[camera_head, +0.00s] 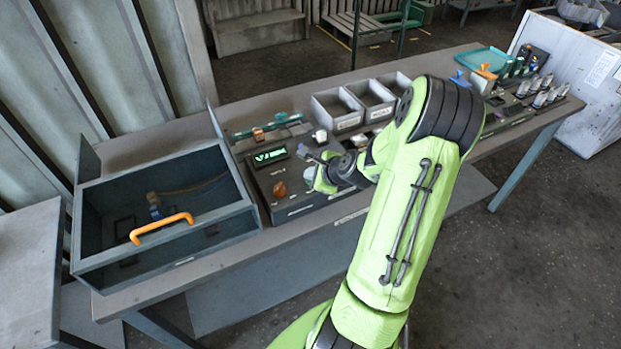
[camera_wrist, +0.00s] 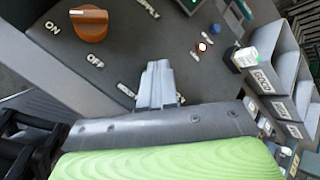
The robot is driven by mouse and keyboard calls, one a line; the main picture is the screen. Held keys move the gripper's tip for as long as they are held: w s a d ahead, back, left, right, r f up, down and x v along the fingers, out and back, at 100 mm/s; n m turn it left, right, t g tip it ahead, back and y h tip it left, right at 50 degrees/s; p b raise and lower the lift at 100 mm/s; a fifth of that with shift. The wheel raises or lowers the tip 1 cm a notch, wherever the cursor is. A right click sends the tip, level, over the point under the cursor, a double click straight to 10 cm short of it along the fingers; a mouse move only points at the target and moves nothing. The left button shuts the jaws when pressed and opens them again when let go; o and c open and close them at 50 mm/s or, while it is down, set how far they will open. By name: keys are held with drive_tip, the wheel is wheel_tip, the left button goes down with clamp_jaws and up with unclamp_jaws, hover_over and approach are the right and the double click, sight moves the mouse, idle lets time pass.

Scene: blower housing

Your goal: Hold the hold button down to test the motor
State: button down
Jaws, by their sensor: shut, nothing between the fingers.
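The dark control box (camera_head: 298,205) stands on the bench with a lit green display (camera_head: 270,156) and an orange knob (camera_head: 280,189). In the wrist view the knob (camera_wrist: 82,23) sits at the upper left, with ON and OFF lettering by it. My gripper (camera_head: 311,173) is over the right part of the box; its closed fingers (camera_wrist: 157,75) point at the panel in the wrist view. A partly readable label lies just left of the fingers. I cannot make out the hold button; the fingers may hide it, and contact with the panel cannot be told.
An open grey housing (camera_head: 190,245) with an orange handle (camera_head: 161,227) stands left of the box. Grey bins (camera_head: 338,110) stand behind my arm, one labelled GOOD in the wrist view. Several small items line the bench's right end.

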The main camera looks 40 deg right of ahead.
drive_tip(key=shift+r, duration=0.1)
drive_tip(key=shift+r+p, duration=0.75)
drive_tip(key=shift+p, duration=0.05)
wheel_tip(320, 180, up, 5)
drive_tip(key=p, duration=0.4)
